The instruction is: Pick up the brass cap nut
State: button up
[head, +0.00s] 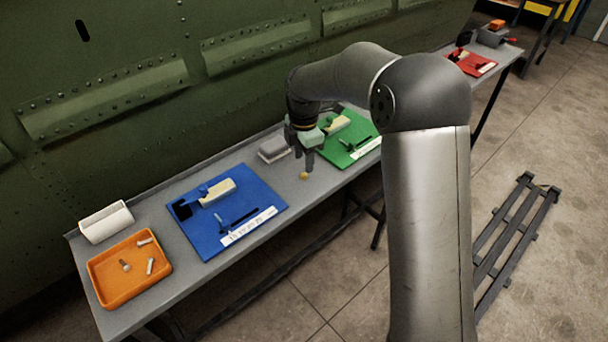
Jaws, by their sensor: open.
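The brass cap nut (304,176) is a small gold-coloured piece on the grey bench (268,184), between the blue mat and the green mat. My gripper (308,163) points down just above it and close to it. The jaws are open, but small and partly hidden by their own housing. I cannot tell whether a finger touches the nut.
The blue mat (265,188) with tools lies left of my gripper, and the green mat (364,146) lies right and behind. A grey block (273,149) sits behind left. The green riveted fuselage (120,120) rises behind the bench.

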aim_at(304, 173)
jog(key=shift+w+f+p, duration=0.1)
jog(key=shift+f+p, duration=0.3)
jog(key=shift+f, duration=2)
grip_shut()
